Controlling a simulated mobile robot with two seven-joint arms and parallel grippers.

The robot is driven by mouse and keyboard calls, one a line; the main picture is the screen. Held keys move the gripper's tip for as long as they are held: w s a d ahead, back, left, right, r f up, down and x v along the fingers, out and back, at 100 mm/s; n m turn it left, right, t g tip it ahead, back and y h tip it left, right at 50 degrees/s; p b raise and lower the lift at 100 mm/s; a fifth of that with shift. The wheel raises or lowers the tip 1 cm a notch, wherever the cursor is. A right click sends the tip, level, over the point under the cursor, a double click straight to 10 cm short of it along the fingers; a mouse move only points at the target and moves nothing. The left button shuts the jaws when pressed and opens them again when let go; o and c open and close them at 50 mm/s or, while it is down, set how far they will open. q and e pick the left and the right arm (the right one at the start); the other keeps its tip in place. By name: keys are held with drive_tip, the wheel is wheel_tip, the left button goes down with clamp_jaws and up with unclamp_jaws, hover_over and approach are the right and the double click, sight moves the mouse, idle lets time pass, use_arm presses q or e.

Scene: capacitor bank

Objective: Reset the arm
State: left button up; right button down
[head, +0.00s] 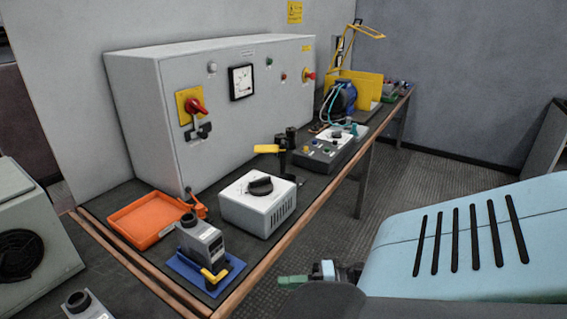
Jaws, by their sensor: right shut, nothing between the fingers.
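My right gripper (291,281) is low in the head view, right of the bench's front edge, over the dark floor. Its greenish fingertips point left, close together, and hold nothing. It is apart from the bench and everything on it. Part of the gripper is hidden behind my own arm parts. My left gripper is not in view.
A long bench (255,255) carries a grey control cabinet (225,120), an orange tray (140,220), a white box with a black knob (258,204), and a grey device (201,241) on a blue mat (232,266). Floor (420,180) right of the bench is clear.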

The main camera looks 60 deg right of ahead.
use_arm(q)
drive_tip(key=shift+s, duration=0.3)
